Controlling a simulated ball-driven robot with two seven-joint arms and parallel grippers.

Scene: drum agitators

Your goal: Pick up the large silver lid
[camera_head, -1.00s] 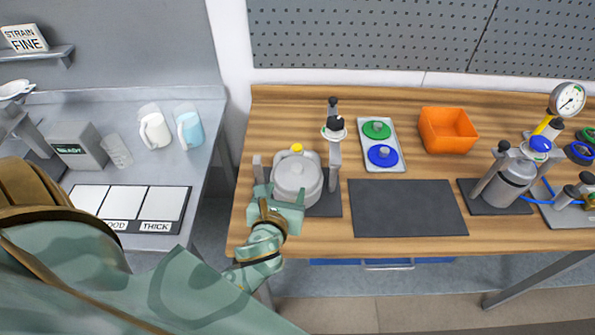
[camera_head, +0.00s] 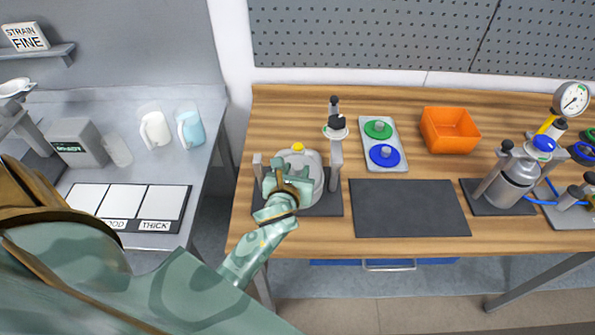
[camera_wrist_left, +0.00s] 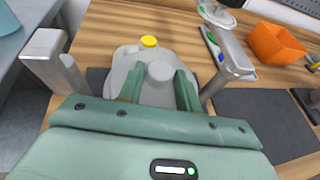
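The large silver lid (camera_head: 314,163) is a round grey cover with a central knob. It sits on a vessel between two upright posts, with a yellow cap (camera_head: 297,147) at its far edge. My left gripper (camera_head: 289,172) is over the lid and hides much of it. In the left wrist view, the gripper's two green fingers (camera_wrist_left: 159,76) stand apart on either side of the lid's grey knob (camera_wrist_left: 160,71), with gaps showing. The lid (camera_wrist_left: 124,62) is seated and level. My right gripper is not in view.
The posts (camera_head: 335,165) stand close beside the lid. To the right are a tray with green and blue discs (camera_head: 397,162), an orange bin (camera_head: 449,131), a dark mat (camera_head: 410,208) and a gauge assembly (camera_head: 571,99). The mat is clear.

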